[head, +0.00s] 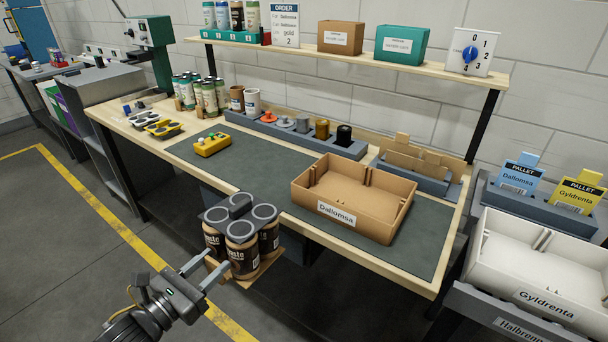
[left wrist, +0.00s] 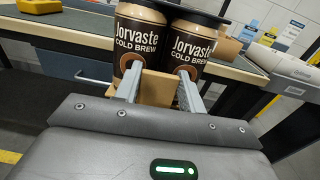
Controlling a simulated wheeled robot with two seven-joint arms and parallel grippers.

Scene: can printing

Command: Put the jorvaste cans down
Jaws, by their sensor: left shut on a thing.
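My left gripper (head: 204,274) is shut on a pack of jorvaste cans (head: 241,250), held in the air in front of the workbench's front edge. The cans are dark with a tan top band and sit in a black top carrier (head: 240,206), with brown card beneath. In the left wrist view, two cans marked "Jorvaste cold brew" (left wrist: 191,47) face the gripper (left wrist: 159,88), whose fingers reach to the card (left wrist: 156,88) below them. An open cardboard box labelled Dallomsa (head: 337,213) stands on the bench mat, with its inside looking empty. My right gripper is out of view.
A grey mat (head: 262,182) has free room left of the box. A yellow tool (head: 212,145) lies near its back left. A rack with colored stamps (head: 290,133) and card dividers (head: 413,160) line the back. A white Gyldrenta box (head: 535,270) stands lower right.

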